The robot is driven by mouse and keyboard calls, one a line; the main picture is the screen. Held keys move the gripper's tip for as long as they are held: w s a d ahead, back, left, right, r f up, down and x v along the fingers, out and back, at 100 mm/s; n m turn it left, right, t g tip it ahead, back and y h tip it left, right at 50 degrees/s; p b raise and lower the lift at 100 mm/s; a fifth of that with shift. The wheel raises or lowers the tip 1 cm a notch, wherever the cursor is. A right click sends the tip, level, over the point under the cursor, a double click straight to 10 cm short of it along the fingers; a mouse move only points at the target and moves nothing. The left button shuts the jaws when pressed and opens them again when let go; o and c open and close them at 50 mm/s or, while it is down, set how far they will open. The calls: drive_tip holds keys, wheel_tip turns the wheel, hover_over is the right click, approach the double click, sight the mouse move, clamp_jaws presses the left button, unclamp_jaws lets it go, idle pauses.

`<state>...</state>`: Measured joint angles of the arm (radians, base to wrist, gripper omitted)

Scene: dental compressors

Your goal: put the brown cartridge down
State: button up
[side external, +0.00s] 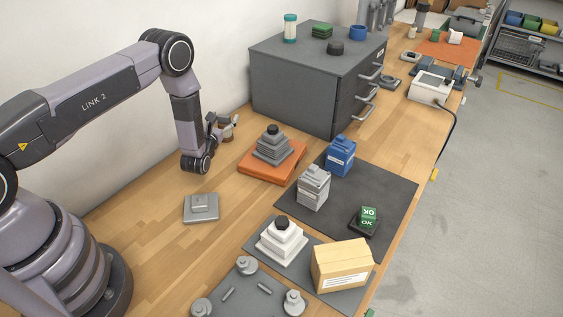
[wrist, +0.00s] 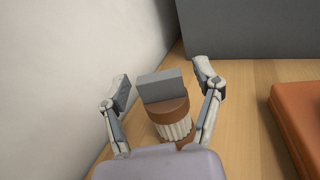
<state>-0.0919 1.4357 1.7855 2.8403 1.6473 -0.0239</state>
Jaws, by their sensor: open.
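The brown cartridge (wrist: 174,113) has a brown body, a pale ribbed band and a grey block-like top. In the wrist view it stands on the wooden table between the two fingers of my gripper (wrist: 165,92). The fingers are spread, with a gap visible on both sides of the cartridge. In the side external view the cartridge (side external: 228,130) is small and partly hidden behind my gripper (side external: 222,124), near the wall and left of the grey cabinet. Its lower part is hidden by my wrist in the wrist view.
A grey drawer cabinet (side external: 290,85) stands just behind. An orange plate (side external: 256,169) bearing a grey stepped part is to the right. A flat grey block (side external: 201,208) lies in front. The white wall (side external: 120,30) is close on the left. Bare wood lies between them.

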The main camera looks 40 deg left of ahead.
drive_tip(key=v, duration=1.2)
drive_tip(key=w+a+r+n+g+y, duration=0.1)
drive_tip(key=a+r+n+g+y, duration=0.15)
drive_tip(key=r, duration=0.35)
drive_tip(key=w+a+r+n+g+y, duration=0.1)
drive_tip(key=w+a+r+n+y, duration=0.2)
drive_tip(key=r, duration=0.4)
drive_tip(key=s+a+r+n+g+y, duration=0.2)
drive_tip(key=s+r+n+g, duration=0.2)
drive_tip(key=r+n, duration=0.25)
drive_tip(key=s+a+r+n+g+y, duration=0.2)
drive_tip(key=s+r+n+g, duration=0.25)
drive_tip(key=r, duration=0.25)
drive_tip(key=s+d+r+n+t+h, duration=0.2)
drive_tip(key=s+d+r+n+h, duration=0.8)
drive_tip(key=s+r+n+h, duration=0.3)
drive_tip(key=s+d+f+n+h, duration=0.1)
drive_tip(key=s+d+f, duration=0.1)
drive_tip(key=s, duration=0.3)
drive_tip(key=s+d+f+n+g+h, duration=0.1)
drive_tip(key=s+d+f+h, duration=0.1)
drive_tip(key=s, duration=0.3)
drive_tip(key=shift+s+d, duration=0.3)
drive_tip(key=shift+d, duration=0.55)
